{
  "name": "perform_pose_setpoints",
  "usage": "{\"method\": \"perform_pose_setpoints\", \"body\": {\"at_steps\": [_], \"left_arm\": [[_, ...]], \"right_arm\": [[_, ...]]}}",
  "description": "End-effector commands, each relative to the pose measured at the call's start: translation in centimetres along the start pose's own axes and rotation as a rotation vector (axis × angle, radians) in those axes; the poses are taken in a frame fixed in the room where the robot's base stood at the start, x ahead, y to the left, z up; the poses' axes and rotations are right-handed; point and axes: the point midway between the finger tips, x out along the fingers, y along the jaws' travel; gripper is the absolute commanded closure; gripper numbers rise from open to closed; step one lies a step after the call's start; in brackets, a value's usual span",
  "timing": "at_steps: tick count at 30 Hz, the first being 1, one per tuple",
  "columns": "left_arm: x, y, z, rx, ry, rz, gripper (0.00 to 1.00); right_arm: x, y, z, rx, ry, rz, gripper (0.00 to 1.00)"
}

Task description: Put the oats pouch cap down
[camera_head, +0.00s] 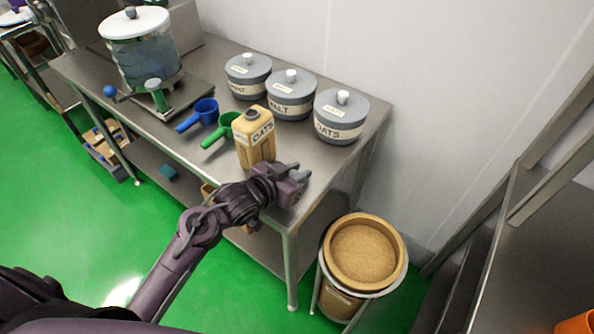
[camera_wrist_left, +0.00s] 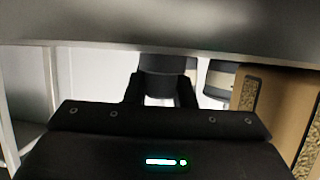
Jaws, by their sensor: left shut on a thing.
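The tan oats pouch (camera_head: 255,140) stands upright near the front edge of the steel table, with a dark round spout on top. In the left wrist view its tan side with an oats window (camera_wrist_left: 275,92) shows at the right. My left gripper (camera_head: 297,176) is just right of the pouch, low over the table's front right part. It is shut on the oats pouch cap, which shows as a dark grey round shape between the fingers in the left wrist view (camera_wrist_left: 167,64). The cap is hidden in the head view. My right gripper is not in view.
Three grey-lidded jars (camera_head: 291,95) stand along the back of the steel table (camera_head: 325,165). A green scoop (camera_head: 222,130) and a blue scoop (camera_head: 197,115) lie left of the pouch. A large clear vessel (camera_head: 140,50) stands farther left. A tan bin (camera_head: 364,253) stands below, right of the table.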

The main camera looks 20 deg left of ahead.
Motion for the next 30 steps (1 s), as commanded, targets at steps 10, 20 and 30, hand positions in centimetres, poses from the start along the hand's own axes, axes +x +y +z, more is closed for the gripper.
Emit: {"method": "perform_pose_setpoints", "body": {"at_steps": [10, 20, 30], "left_arm": [[0.0, 0.0, 0.1, 0.0, -0.001, 0.0, 0.55], [-1.5, 0.0, -0.1, 0.001, -0.002, 0.0, 0.55], [-8.7, 0.0, -0.1, 0.001, -0.003, 0.0, 0.55]], "right_arm": [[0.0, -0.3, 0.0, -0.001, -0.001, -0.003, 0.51], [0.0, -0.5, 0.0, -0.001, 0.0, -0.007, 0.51], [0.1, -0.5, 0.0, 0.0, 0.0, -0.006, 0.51]]}}
